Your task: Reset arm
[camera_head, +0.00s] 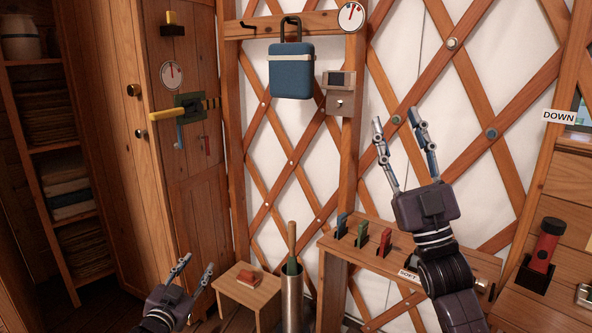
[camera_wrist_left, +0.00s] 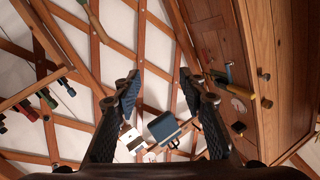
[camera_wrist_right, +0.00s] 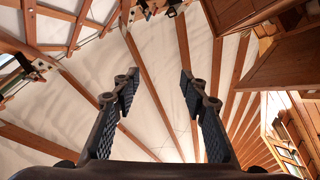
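My left gripper (camera_head: 189,272) is low at the left of the head view, with its fingers apart and nothing between them. Its fingers also show apart in the left wrist view (camera_wrist_left: 158,85). My right gripper (camera_head: 398,124) is raised in front of the lattice wall (camera_head: 455,88), fingers pointing up, apart and empty. In the right wrist view its open fingers (camera_wrist_right: 157,85) have only the wall and roof poles behind them. Neither gripper touches anything that I can see.
A small stool (camera_head: 243,298) with a red block stands right of my left gripper, beside a metal bin (camera_head: 292,300). A slotted bench (camera_head: 335,240) is behind my right arm. A blue case (camera_head: 291,72) hangs on the wall. A red flashlight (camera_head: 548,240) stands at the right.

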